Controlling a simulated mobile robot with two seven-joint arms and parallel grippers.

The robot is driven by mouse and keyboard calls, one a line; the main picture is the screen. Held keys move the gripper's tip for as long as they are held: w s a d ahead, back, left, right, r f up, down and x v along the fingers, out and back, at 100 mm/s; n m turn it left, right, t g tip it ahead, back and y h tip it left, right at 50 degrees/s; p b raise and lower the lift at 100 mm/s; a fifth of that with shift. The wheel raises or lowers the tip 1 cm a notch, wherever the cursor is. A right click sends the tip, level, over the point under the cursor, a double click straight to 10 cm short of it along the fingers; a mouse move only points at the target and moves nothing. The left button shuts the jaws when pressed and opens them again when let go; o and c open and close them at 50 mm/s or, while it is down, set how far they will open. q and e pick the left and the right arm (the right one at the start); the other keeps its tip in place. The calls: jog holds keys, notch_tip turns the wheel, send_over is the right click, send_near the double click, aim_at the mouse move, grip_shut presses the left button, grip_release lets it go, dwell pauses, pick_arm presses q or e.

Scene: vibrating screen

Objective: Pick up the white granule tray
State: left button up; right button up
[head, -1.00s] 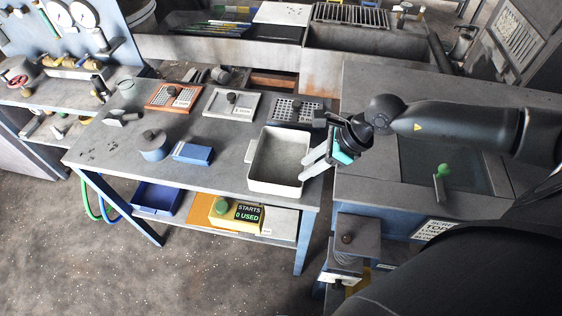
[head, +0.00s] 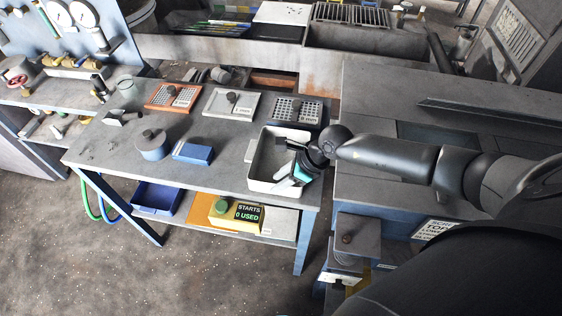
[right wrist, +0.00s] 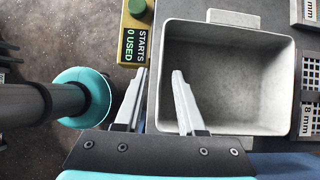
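The white granule tray (head: 257,165) is a deep rectangular pan with a small tab handle, at the right end of the grey bench. It looks empty in the right wrist view (right wrist: 225,82). My right gripper (head: 284,181) is over the tray's front part and hides some of it. In the right wrist view its two fingers (right wrist: 159,75) are apart, one on each side of the tray's near wall as seen from above. I cannot tell how far above the rim they are or whether they touch. My left gripper is not in view.
Sieve plates (head: 232,104) lie along the back of the bench (head: 225,170). A yellow counter box (head: 230,212) and a blue bin (head: 157,197) are on the lower shelf.

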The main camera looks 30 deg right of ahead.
jog(key=shift+x, duration=1.4)
jog(key=shift+r, duration=0.1)
grip_shut()
